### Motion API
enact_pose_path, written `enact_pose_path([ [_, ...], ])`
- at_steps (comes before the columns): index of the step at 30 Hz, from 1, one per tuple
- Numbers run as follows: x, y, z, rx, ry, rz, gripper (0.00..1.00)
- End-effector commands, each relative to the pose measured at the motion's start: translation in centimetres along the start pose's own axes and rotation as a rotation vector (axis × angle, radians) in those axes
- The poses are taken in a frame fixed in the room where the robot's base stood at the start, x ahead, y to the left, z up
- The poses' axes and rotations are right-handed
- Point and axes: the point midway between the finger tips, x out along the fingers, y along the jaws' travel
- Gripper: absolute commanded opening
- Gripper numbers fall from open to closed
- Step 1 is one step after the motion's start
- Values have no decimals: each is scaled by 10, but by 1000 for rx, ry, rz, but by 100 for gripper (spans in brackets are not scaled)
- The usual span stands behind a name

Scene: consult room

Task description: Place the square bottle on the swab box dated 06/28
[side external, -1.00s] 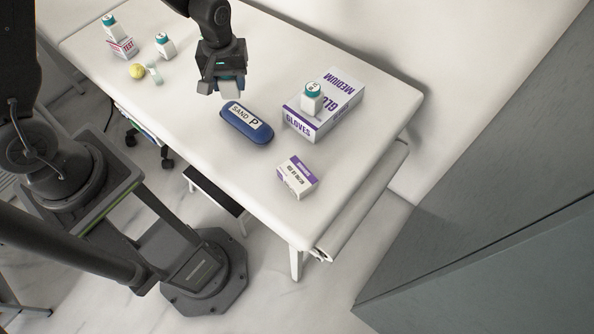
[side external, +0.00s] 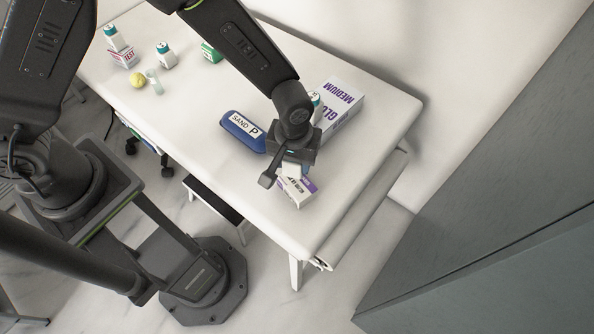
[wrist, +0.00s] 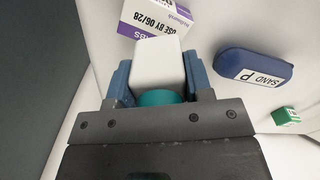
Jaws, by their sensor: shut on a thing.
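My gripper (side external: 290,160) is shut on a square white bottle (wrist: 158,64) with a teal cap. In the wrist view, the blue finger pads of my gripper (wrist: 160,78) press its two sides, cap toward the palm. The white and purple swab box (wrist: 150,24) reads USE BY 06/28. In the side view, this box (side external: 299,193) is near the table's front right corner, and the bottle (side external: 291,170) overlaps its back edge. I cannot tell whether they touch. My gripper and arm hide part of both.
A blue sand bag (side external: 243,132) lies left of my gripper. A glove box (side external: 342,100) with another teal-capped bottle (side external: 316,98) stands behind. A green box (side external: 210,53), a bottle on a red-marked box (side external: 122,56), another bottle (side external: 166,58) and a yellow ball (side external: 137,80) are farther left.

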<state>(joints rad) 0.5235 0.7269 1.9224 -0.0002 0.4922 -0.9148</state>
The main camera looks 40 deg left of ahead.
Motion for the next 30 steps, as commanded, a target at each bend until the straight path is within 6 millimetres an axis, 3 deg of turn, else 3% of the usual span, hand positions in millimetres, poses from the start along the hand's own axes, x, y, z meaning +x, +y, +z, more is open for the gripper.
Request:
enact_pose_path([
  [5, 10, 7, 5, 0, -1, -2, 23],
  [13, 44, 7, 4, -1, -2, 0, 23],
  [25, 48, 7, 4, -1, 0, 2, 23],
  [26, 48, 7, 4, -1, 0, 2, 47],
  [30, 48, 7, 4, -1, 0, 2, 61],
])
